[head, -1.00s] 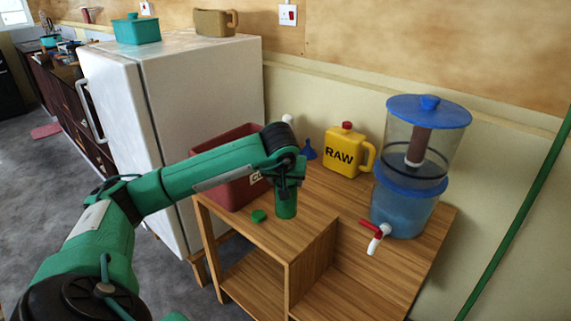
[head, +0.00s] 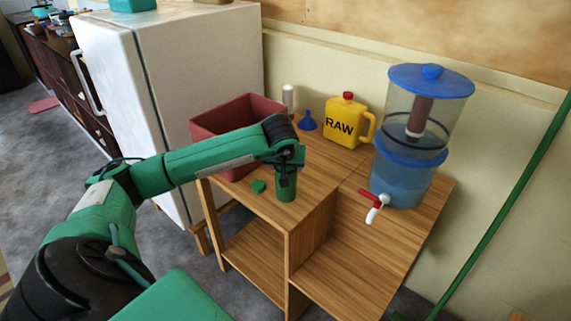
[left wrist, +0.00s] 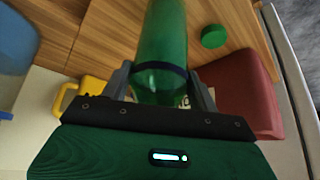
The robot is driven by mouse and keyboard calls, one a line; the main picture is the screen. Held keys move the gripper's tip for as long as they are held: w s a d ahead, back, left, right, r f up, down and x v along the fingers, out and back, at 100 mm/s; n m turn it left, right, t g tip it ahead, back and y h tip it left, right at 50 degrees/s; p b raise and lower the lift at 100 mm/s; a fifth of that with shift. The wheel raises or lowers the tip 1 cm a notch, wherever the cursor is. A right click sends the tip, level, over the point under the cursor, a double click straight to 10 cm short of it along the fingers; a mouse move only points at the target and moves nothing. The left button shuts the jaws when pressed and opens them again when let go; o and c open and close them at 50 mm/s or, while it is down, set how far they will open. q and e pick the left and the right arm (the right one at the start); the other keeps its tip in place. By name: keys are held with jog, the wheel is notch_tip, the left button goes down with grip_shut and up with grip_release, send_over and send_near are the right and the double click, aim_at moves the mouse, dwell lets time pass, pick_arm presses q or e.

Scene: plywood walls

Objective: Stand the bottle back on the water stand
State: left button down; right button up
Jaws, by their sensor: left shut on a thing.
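A green bottle (head: 286,188) stands upright at the front of the higher part of the wooden water stand (head: 308,222). My left gripper (head: 287,172) is shut on the bottle's upper part. In the left wrist view the bottle (left wrist: 162,40) sits between the two fingers of my left gripper (left wrist: 160,85). I cannot tell whether its base touches the wood. A green cap (head: 259,186) lies on the stand just left of the bottle. My right gripper is not in view.
A red bin (head: 235,115), blue funnel (head: 307,121), white cylinder (head: 288,97) and yellow RAW jug (head: 345,122) stand behind the bottle. A water filter with a blue lid (head: 430,80) stands to the right, its tap (head: 374,204) facing forward. A white fridge (head: 165,80) is at left.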

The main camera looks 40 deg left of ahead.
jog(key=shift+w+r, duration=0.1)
pick_arm(q)
jog(key=shift+c, duration=2)
grip_release()
jog(key=shift+r, duration=0.15)
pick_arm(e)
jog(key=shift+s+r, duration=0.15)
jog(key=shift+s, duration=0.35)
pick_arm(q)
jog(key=v, duration=0.3)
jog(key=shift+r, duration=0.1)
jog(key=v, duration=0.8)
jog(key=shift+s+r, duration=0.25)
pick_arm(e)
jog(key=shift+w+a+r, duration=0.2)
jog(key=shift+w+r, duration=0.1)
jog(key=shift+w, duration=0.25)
pick_arm(q)
jog(key=shift+d, duration=0.1)
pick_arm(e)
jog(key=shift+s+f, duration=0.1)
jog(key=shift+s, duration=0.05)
